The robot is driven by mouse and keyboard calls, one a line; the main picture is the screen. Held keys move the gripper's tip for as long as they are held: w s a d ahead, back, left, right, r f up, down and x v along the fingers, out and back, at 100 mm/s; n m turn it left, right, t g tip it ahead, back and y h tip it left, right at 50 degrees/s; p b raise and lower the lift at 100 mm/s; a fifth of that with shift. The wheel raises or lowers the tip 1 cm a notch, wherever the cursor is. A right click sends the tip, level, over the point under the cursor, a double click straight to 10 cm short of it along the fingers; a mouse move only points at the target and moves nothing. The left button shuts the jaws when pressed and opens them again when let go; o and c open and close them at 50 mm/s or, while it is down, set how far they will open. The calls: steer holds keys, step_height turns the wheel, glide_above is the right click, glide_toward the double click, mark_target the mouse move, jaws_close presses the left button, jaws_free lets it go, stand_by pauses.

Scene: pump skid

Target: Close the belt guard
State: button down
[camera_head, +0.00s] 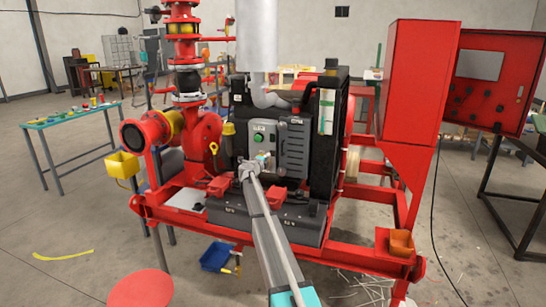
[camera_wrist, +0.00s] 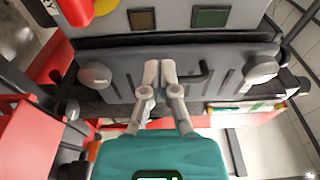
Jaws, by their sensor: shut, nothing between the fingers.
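In the head view a grey slotted panel (camera_head: 293,146), which looks like the belt guard, stands on the front of the dark engine block. I cannot tell whether it is fully closed. My gripper (camera_head: 250,168) is in front of the block, left of and below this panel. In the wrist view a grey ribbed panel (camera_wrist: 118,84) with a round knob at each side and a dark bent handle (camera_wrist: 203,74) fills the middle; it may be the same guard. My gripper (camera_wrist: 160,66) is shut and empty in front of it, its fingertips just left of the handle. Contact cannot be told.
A red pipe stack (camera_head: 186,60) rises at left and a red cabinet (camera_head: 420,85) stands at right. Red skid rails (camera_head: 345,262) run below my arm.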

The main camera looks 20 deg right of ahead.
steer(key=a, duration=0.7)
steer(key=shift+s+a, duration=0.15)
stand_by(0.3)
steer(key=s+a+r+n+t+y+p, duration=0.1)
steer(key=s+a+r+n+t+y, duration=0.15)
steer(key=a+n+y, duration=0.3)
steer(key=s+a+r+n+t+y+p, duration=0.1)
steer(key=s+a+n+t+y+p, duration=0.2)
steer(key=a+n, duration=0.35)
steer(key=s+a+f+n+g+y, duration=0.35)
steer(key=s+a+n+y, duration=0.55)
steer(key=s+a, duration=0.35)
steer(key=s+a+f+n+g+p, duration=0.2)
steer(key=s+f+n+g, duration=0.15)
steer(key=s, duration=0.55)
steer(key=s+a+f+n+g+p, duration=0.15)
steer(key=s+f+g, duration=0.25)
steer(key=s, duration=0.6)
steer(key=s+d+f+n+g+h, duration=0.1)
steer(key=s+d+g+h, duration=0.1)
steer(key=s, duration=0.7)
steer(key=s+d+f+n+g+h+p, duration=0.1)
steer(key=s+g, duration=0.3)
steer(key=s, duration=0.6)
steer(key=shift+d+h+p, duration=0.3)
steer(key=shift+d+h, duration=0.05)
steer(key=shift+d, duration=0.1)
